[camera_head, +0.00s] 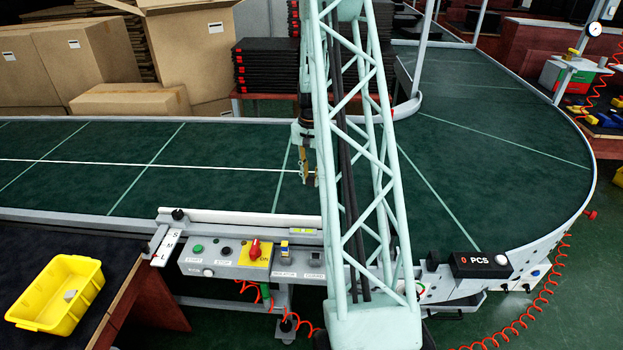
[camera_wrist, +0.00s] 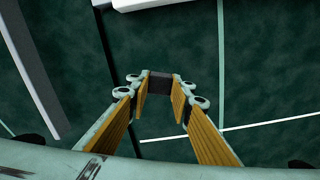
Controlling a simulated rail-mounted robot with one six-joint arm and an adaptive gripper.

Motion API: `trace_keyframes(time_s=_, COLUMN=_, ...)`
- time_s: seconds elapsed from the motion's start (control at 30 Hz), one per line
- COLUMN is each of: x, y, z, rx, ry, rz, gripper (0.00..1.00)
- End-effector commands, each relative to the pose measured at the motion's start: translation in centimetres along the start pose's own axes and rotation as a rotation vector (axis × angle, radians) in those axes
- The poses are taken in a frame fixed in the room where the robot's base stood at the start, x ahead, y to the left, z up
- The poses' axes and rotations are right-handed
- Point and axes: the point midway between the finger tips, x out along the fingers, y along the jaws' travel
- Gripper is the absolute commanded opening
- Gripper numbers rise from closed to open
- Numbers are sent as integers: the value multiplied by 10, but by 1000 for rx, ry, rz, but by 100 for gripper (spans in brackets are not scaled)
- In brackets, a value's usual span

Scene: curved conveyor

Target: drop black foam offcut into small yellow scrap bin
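The black foam offcut (camera_wrist: 160,83) shows in the wrist view as a small dark block filling the gap between the fingertips of my gripper (camera_wrist: 160,92). The yellow-padded fingers close on it from both sides. In the head view my gripper (camera_head: 309,177) points down over the green conveyor, partly hidden by my lattice arm; the offcut is hard to make out there. The small yellow scrap bin (camera_head: 41,327) stands on a dark table at the lower left, well away from my gripper. A small grey piece (camera_head: 70,295) lies in it.
The green conveyor belt (camera_head: 90,185) is clear on the left and curves away at right inside a metal rail. A control panel (camera_head: 255,255) and a counter box (camera_head: 482,264) line the near edge. Cardboard boxes (camera_head: 195,50) and black stacks (camera_head: 267,68) stand behind.

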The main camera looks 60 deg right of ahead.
Motion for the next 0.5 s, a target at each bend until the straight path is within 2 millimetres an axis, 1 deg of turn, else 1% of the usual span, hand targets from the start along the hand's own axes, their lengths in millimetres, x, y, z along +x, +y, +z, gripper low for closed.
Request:
trace_keyframes(time_s=0.17, x=0, y=-2, z=2, rx=-5, ry=0, rz=0, gripper=16)
trace_keyframes(time_s=0.27, x=0, y=-8, z=5, rx=-17, ry=0, rz=0, gripper=16)
trace_keyframes(time_s=0.37, x=1, y=-16, z=12, rx=-39, ry=-1, rz=0, gripper=16)
trace_keyframes(time_s=0.5, x=3, y=-36, z=29, rx=-88, ry=-1, rz=1, gripper=16)
